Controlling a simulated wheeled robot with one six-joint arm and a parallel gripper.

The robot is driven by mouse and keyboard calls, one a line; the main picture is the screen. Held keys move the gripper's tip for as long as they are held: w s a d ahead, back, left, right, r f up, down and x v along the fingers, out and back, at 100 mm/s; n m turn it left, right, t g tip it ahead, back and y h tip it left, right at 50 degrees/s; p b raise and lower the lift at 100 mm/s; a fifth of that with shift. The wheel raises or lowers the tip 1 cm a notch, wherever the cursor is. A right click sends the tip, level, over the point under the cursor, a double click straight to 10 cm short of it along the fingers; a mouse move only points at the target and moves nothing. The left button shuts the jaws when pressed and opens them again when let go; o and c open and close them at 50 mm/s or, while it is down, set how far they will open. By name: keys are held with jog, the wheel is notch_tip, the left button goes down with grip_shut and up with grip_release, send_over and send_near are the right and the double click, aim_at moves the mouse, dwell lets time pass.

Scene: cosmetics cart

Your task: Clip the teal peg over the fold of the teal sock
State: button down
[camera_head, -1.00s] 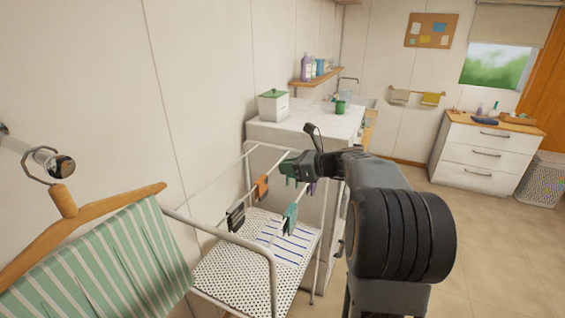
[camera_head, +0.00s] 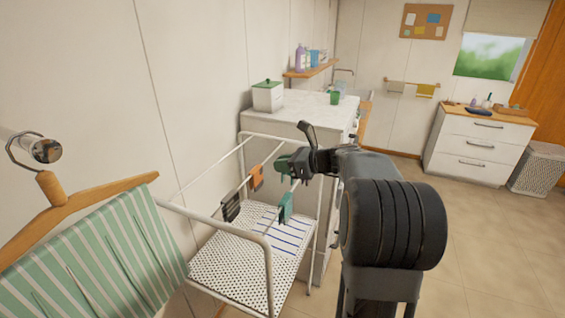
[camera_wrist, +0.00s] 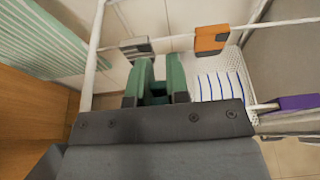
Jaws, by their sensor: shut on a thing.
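My gripper (camera_head: 298,162) is shut on the teal peg (camera_head: 283,164), above the drying rack. In the wrist view the peg's two green prongs (camera_wrist: 175,72) stick out ahead between the dark jaws of my gripper (camera_wrist: 155,100), with a gap between the prongs. The teal sock (camera_head: 286,206) hangs folded over a rail of the rack, below the peg in the head view. The peg and the sock look apart.
The white rack (camera_head: 268,262) also carries a dark grey sock (camera_head: 231,206), an orange sock (camera_head: 256,178) and a purple sock (camera_wrist: 294,104). A striped cloth (camera_head: 95,250) hangs on a hanger at left. A white-topped counter (camera_head: 300,108) stands behind.

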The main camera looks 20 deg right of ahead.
notch_tip(320, 180, down, 8)
jog(key=b, duration=0.4)
jog(key=shift+r+b, duration=0.15)
jog(key=shift+b, duration=0.2)
dwell(0.5)
jog(key=c, duration=1)
grip_release()
